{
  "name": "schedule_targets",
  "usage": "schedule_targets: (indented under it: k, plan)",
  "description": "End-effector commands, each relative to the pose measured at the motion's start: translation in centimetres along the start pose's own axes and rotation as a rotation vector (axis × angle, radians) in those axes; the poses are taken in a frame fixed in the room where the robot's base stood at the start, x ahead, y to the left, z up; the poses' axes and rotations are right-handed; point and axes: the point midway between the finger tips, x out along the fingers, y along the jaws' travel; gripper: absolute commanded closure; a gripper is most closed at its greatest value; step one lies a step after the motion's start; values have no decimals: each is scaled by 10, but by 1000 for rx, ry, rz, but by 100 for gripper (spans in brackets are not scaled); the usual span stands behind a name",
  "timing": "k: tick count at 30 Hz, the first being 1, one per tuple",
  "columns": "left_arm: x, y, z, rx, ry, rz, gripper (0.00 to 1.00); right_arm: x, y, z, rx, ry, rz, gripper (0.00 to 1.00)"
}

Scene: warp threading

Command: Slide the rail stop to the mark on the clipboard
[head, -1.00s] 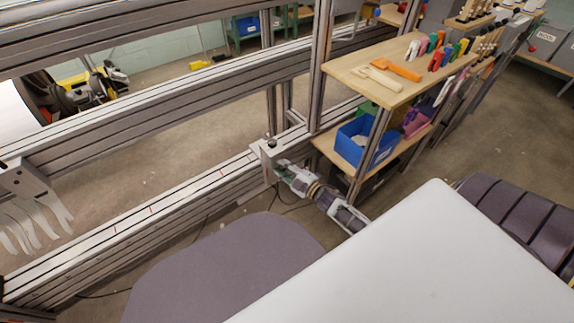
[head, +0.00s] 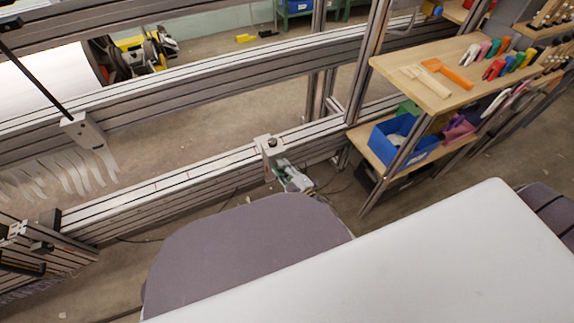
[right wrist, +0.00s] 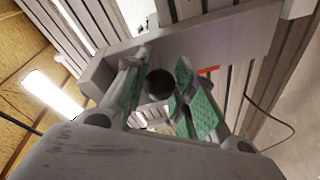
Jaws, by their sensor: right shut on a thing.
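The rail stop (head: 266,143) is a grey block with a dark knob, seated on the lower metal rail (head: 200,172) near the middle of the head view. My right gripper (head: 280,166) is on the near side of the stop and shut on it. In the right wrist view, the green-padded fingers (right wrist: 160,85) are either side of a dark round part, with the stop's grey body (right wrist: 225,40) behind. A red mark (right wrist: 208,70) shows close to the stop there. Small marks along the rail are hard to make out in the head view. I see no clipboard. My left gripper is out of view.
A wooden shelf (head: 440,100) with coloured tools and a blue bin (head: 395,140) stands to the right. A grey holder with pale strips (head: 85,130) hangs at the left. A dark rounded surface and a white top fill the foreground.

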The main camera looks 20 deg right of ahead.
Motion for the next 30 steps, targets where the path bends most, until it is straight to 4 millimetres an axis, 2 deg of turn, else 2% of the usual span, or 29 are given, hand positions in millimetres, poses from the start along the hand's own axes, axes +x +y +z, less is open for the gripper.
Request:
schedule_targets:
  k: [10,11,15,30]
  plan:
    - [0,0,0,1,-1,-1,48,0,-2,0,0,-2,-2,100]
    - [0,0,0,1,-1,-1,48,-1,-2,0,0,-2,-2,70]
    - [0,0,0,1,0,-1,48,0,-1,0,0,-2,-2,52]
    - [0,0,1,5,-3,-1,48,-4,-1,0,0,-1,-1,51]
